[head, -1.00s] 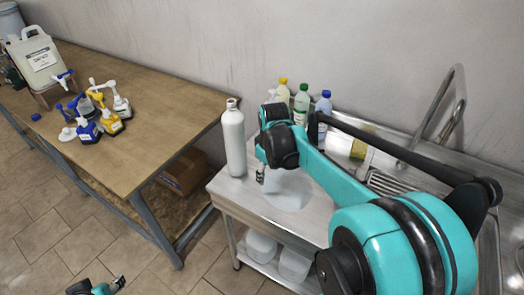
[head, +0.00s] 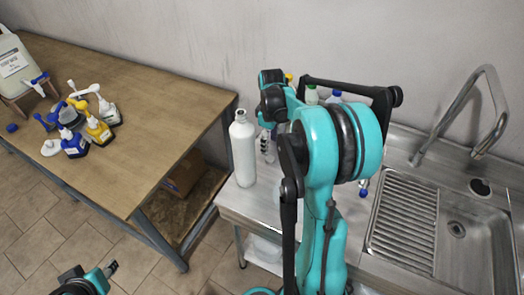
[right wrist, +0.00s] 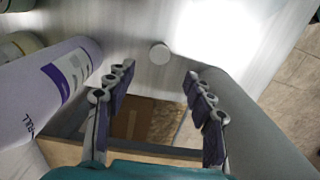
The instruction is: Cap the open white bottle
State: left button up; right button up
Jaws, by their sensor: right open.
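The white bottle (head: 243,155) stands upright with an open neck on the left end of the steel counter in the head view. My right gripper (head: 266,147) is low, just right of it and partly hidden by my arm. In the right wrist view my right gripper (right wrist: 155,95) is open and empty. A small round white cap (right wrist: 159,53) lies on the steel beyond the fingertips, between their lines. A smooth grey-white cylinder (right wrist: 255,125), apparently the white bottle, is close beside the right finger. My left gripper (head: 112,268) is low at the left, its jaws unclear.
A bottle with a purple label (right wrist: 66,85) is close to the left finger. Capped bottles (head: 312,96) stand behind my right arm. The sink (head: 455,228) and tap (head: 492,110) are to the right. Pump bottles (head: 98,130) stand on the wooden table (head: 150,110).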

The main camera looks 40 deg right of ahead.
aim_at(269, 158)
jog(key=shift+w, duration=0.1)
jog(key=shift+s+r, duration=0.15)
jog(key=shift+s, duration=0.15)
notch_tip(269, 158, down, 2)
jog(key=shift+w+f+b, duration=0.1)
jog(key=shift+w+b, duration=0.05)
jog(key=shift+b, duration=0.25)
jog(key=shift+f, duration=0.3)
notch_tip(269, 158, down, 5)
jog(key=b, duration=0.3)
jog(key=shift+w+f, duration=0.15)
